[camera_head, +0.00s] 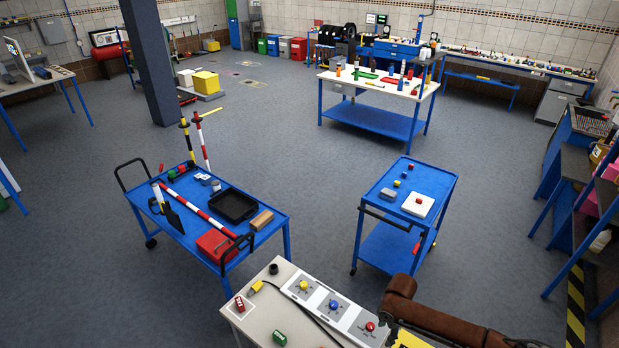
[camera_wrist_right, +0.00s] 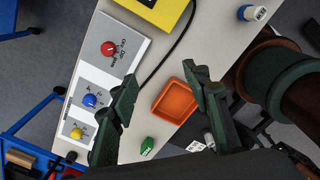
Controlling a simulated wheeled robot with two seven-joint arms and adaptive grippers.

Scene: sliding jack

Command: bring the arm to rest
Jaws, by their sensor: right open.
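In the wrist view my right gripper (camera_wrist_right: 163,92) is open, its two dark green fingers apart with nothing between their tips. It hangs over the light table (camera_wrist_right: 163,47). In the head view a brown section of my right arm (camera_head: 430,318) crosses the bottom right; its fingers do not show clearly there. A panel with yellow, blue and red knobs (camera_head: 335,308) lies on the table; in the wrist view the panel (camera_wrist_right: 112,70) is left of the fingers. An orange tray (camera_wrist_right: 175,102) shows between and beyond the fingers. My left gripper is not in view.
A green block (camera_wrist_right: 147,146), a yellow box (camera_wrist_right: 150,8) and a labelled cylinder (camera_wrist_right: 253,13) are on the table near the fingers. A black cable (camera_head: 315,325) runs beside the panel. Blue carts (camera_head: 270,225) (camera_head: 440,180) stand beyond; the floor between them is clear.

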